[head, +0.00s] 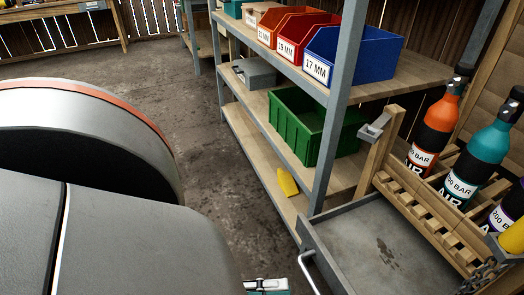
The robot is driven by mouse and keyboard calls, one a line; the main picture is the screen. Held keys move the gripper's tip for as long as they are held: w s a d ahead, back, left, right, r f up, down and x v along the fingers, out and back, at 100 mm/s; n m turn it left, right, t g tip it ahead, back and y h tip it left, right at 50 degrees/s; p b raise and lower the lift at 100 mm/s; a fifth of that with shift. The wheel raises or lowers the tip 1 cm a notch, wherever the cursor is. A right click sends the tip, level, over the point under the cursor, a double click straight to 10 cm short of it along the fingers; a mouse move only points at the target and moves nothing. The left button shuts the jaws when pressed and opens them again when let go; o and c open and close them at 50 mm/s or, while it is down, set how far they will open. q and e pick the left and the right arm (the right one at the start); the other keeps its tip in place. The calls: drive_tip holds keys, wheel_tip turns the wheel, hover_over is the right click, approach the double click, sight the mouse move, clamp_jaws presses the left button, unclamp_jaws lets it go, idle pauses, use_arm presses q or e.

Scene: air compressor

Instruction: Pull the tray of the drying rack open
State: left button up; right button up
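The drying rack (433,215) is a slatted wooden stand at the right, holding several coloured bottles. Its grey metal tray (350,238) lies low in front of and under the slats, with a dark wet stain on its floor. A pale curved handle (307,272) sits at the tray's left side, near the bottom edge of the picture. A small teal and silver part, which looks like my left gripper (268,286), shows at the bottom edge just left of the handle, apart from it. Its fingers are cut off by the frame. My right gripper is not in view.
A grey-framed shelf (331,140) stands behind the tray, with red and blue bins (350,55), a green crate (312,127) and a yellow object (287,181). A chain (484,275) hangs at the rack's right. Bare floor (215,165) lies left of the shelf.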

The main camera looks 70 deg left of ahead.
use_arm(q)
drive_tip(key=v, duration=0.3)
drive_tip(key=shift+s+a, duration=0.15)
drive_tip(key=shift+s, duration=0.15)
idle(0.3)
